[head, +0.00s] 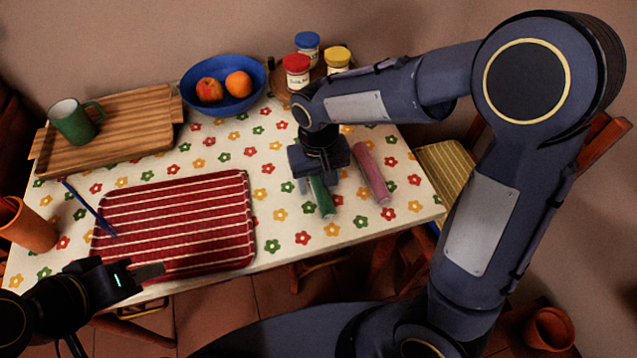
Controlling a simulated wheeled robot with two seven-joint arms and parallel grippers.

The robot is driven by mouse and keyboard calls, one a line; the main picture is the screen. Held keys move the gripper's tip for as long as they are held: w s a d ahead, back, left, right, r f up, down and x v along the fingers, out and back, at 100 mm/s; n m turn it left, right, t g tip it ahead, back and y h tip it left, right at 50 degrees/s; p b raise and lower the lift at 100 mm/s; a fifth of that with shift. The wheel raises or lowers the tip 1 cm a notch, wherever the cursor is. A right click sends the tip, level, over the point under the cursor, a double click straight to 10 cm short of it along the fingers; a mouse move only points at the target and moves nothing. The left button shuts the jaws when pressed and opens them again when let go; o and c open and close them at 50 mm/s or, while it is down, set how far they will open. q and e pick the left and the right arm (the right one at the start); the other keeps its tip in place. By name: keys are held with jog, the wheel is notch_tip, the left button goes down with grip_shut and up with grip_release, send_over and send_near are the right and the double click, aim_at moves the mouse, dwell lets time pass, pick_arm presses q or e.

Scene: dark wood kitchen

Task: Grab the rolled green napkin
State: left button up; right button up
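The rolled green napkin (323,200) lies on the flowered tablecloth, its near end showing below my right gripper. My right gripper (318,184) points down over the napkin's far part and hides it. A finger shows at the napkin's left side; I cannot tell whether the fingers are closed on it. A rolled pink napkin (371,174) lies just to the right, apart from the green one. My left gripper (150,272) is at the lower left, by the table's front edge, away from the napkins; its opening cannot be made out.
Behind are a wooden board (130,140) with a green mug (73,122), a blue fruit bowl (222,75) and several lidded jars (297,72). Bare cloth separates tray and napkins.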

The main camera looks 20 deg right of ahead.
jog(key=c, duration=0.9)
jog(key=shift+r, duration=0.1)
